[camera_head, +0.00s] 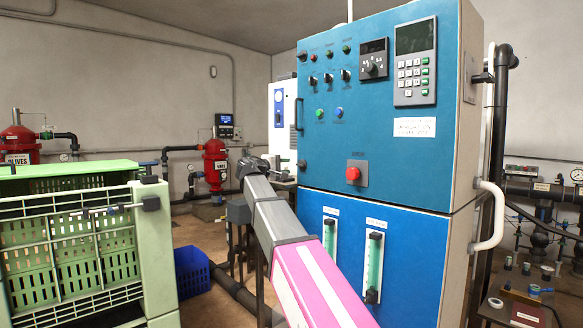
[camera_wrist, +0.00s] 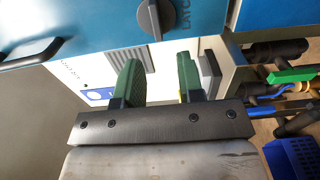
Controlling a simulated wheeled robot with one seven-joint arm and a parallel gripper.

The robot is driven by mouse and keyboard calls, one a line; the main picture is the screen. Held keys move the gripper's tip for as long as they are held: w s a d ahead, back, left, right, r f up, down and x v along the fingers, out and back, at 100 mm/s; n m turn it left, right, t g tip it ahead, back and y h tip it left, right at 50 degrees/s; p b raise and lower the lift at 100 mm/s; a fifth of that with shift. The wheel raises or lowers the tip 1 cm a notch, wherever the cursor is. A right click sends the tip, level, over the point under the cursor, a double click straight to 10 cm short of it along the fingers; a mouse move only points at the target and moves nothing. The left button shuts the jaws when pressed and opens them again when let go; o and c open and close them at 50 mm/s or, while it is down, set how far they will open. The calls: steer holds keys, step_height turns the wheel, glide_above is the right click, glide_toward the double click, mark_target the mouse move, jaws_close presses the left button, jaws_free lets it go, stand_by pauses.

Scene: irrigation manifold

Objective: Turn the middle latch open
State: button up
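A dark round latch (camera_wrist: 155,15) with a raised grip bar sits on the blue cabinet face at the top of the wrist view, beside partly cut-off lettering. I cannot tell from this view whether it is the middle one. In the head view, small dark knobs show on the cabinet's left edge, one high (camera_head: 302,56) and one lower (camera_head: 302,164). My gripper (camera_wrist: 157,75) has two green fingers spread apart with nothing between them. The fingers are apart from the latch. In the head view my gripper (camera_head: 252,166) is left of the cabinet, its fingers unclear.
A black bar handle (camera_wrist: 30,54) is on the cabinet (camera_head: 385,150), left of the latch in the wrist view. A red button (camera_head: 353,174) is on the cabinet front. Green crates (camera_head: 160,240) stand at left, a blue bin (camera_head: 192,270) on the floor. Pipes run behind.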

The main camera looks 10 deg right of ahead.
steer(key=v, duration=0.5)
steer(key=shift+s+a, duration=0.2)
steer(key=shift+a, duration=0.1)
steer(key=s+d+f+m+g+y, duration=0.1)
steer(key=s+d+f+g+y, duration=0.15)
steer(key=f, duration=0.95)
steer(key=s+d+f+g+y, duration=0.15)
steer(key=d+f, duration=0.25)
steer(key=f, duration=0.8)
steer(key=s+d+f+m+g+y, duration=0.1)
steer(key=s+d+f+y, duration=0.2)
steer(key=f, duration=0.9)
steer(key=s+f+m+g+y, duration=0.2)
steer(key=s+f+y, duration=0.2)
steer(key=s+f, duration=0.6)
steer(key=s+f+m+g+y, duration=0.3)
steer(key=s+f, duration=0.8)
steer(key=f, duration=0.4)
steer(key=shift+d+f+y, duration=0.3)
steer(key=shift+d+y, duration=0.05)
steer(key=shift+y, duration=0.15)
